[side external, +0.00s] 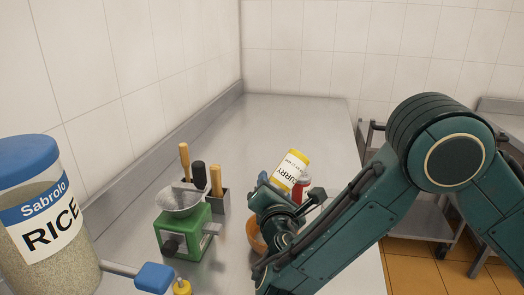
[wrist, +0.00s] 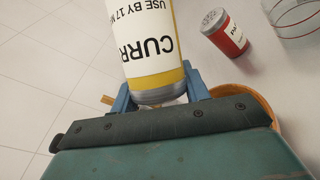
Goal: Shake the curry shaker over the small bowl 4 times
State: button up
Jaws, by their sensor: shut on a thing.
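The curry shaker (side external: 290,171), white and yellow with a CURRY label, is held by my gripper (side external: 272,188) and leans in the side view. In the wrist view the shaker (wrist: 146,40) sits between the two blue fingers of my gripper (wrist: 158,88), its label upside down and its silver end close to the gripper body. An orange-brown bowl (side external: 254,238) shows below my gripper, mostly hidden by the arm. In the wrist view only the right rim of this bowl (wrist: 266,105) shows beside the gripper. I cannot tell whether the shaker is directly over it.
The far counter (side external: 290,115) is clear.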

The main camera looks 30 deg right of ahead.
jog(key=shift+r, duration=0.75)
jog(key=shift+f, duration=3.7)
jog(key=shift+r, duration=3.7)
